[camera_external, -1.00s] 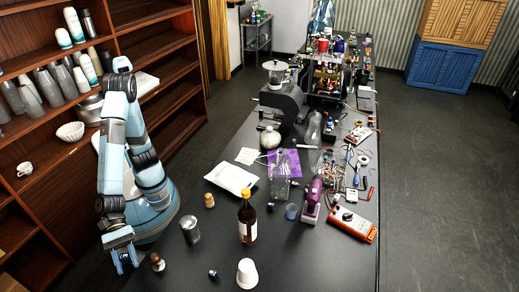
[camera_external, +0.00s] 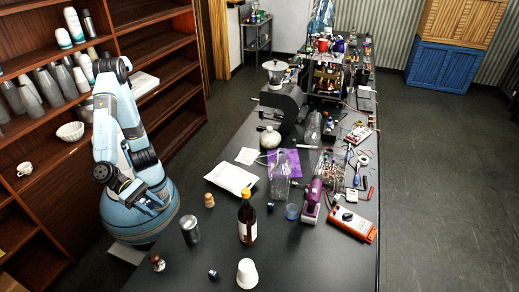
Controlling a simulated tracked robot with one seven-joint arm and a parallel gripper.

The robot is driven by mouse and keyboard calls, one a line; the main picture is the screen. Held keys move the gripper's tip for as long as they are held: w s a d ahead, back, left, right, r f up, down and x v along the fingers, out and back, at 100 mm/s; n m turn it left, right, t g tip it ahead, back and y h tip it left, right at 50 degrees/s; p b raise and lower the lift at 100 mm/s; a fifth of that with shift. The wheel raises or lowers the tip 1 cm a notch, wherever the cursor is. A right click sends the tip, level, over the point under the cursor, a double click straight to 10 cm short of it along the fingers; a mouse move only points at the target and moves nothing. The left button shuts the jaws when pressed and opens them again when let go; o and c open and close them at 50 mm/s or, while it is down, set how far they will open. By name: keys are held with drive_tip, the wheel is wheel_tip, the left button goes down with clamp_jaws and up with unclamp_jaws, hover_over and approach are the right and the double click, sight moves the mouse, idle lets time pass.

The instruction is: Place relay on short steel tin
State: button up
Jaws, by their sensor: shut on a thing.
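My gripper (camera_external: 154,207) is above the table's left edge, to the left of the short steel tin. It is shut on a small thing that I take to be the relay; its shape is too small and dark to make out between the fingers. A steel cylinder (camera_external: 190,230), which looks like the short steel tin, stands upright on the black table, to the right of and below my gripper in the picture. The gripper and the tin are apart.
On the black table (camera_external: 300,263) stand a cork-coloured jar (camera_external: 209,200), a dark bottle (camera_external: 247,220), a white cup (camera_external: 247,273), a small dark cube-like thing (camera_external: 213,274) and a brown-topped tamper-like thing (camera_external: 157,262). A white packet (camera_external: 231,178) lies farther back. Shelves (camera_external: 160,45) stand behind my arm.

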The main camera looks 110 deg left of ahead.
drive_tip(key=s+a+r+n+y, duration=0.1)
drive_tip(key=s+a+n+y, duration=0.15)
drive_tip(key=a, duration=0.45)
drive_tip(key=s+a+n+y, duration=0.1)
drive_tip(key=a+n+y, duration=0.15)
drive_tip(key=a, duration=0.35)
hover_over(192, 221)
drive_tip(key=shift+g+y, duration=0.3)
drive_tip(key=shift+g, duration=0.1)
drive_tip(key=f, duration=0.9)
drive_tip(key=shift+s+a, duration=0.1)
drive_tip(key=shift+s, duration=0.1)
drive_tip(key=shift+w+f, duration=0.15)
drive_tip(key=shift+f, duration=0.15)
drive_tip(key=shift+w+f, duration=0.1)
drive_tip(key=shift+f, duration=1.5)
drive_tip(key=o, duration=1.1)
drive_tip(key=shift+c, duration=0.2)
